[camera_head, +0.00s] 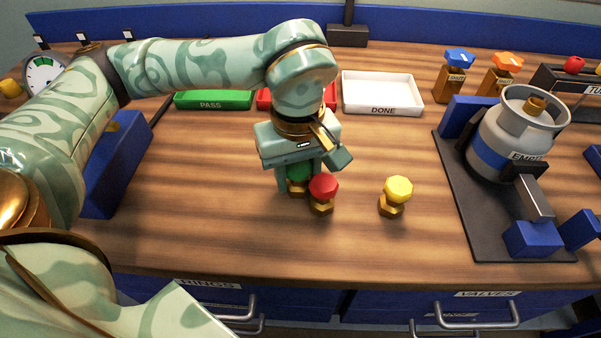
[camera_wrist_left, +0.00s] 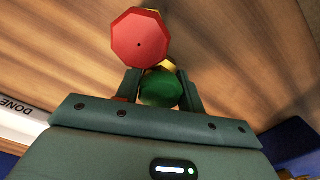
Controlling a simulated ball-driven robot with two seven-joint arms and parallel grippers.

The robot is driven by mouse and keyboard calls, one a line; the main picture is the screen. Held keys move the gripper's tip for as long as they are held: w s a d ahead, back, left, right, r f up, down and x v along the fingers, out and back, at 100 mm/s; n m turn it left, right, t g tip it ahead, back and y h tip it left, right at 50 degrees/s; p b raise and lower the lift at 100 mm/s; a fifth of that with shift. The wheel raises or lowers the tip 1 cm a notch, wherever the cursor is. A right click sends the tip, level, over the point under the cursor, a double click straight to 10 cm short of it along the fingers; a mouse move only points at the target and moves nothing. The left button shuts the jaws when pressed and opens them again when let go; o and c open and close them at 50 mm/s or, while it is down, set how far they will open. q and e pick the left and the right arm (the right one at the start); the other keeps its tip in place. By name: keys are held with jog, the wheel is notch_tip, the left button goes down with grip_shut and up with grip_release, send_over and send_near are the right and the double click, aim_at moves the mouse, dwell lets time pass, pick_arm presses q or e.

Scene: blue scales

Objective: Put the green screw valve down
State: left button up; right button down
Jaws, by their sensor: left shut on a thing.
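The green screw valve (camera_head: 299,172) has a green cap on a brass body. My left gripper (camera_head: 300,180) is shut on it, with the fingers pointing down at the wood worktop. In the left wrist view the green cap (camera_wrist_left: 160,90) sits between the two fingers (camera_wrist_left: 161,88). I cannot tell whether the valve's base touches the worktop. A red screw valve (camera_head: 323,192) stands right beside it, nearer the front, and also shows in the left wrist view (camera_wrist_left: 139,38). A yellow screw valve (camera_head: 396,194) stands apart to the right. My right gripper is not in view.
A green PASS tray (camera_head: 213,100), a red tray (camera_head: 263,99) and a white DONE tray (camera_head: 382,108) stand behind. A gas cylinder (camera_head: 507,140) on a dark mat (camera_head: 455,190) stands at the right. Blue and orange valves stand at the back right. The front middle worktop is clear.

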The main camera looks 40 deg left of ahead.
pick_arm(q)
jog(key=shift+r, duration=0.15)
jog(key=o, duration=1.1)
jog(key=shift+c, duration=0.2)
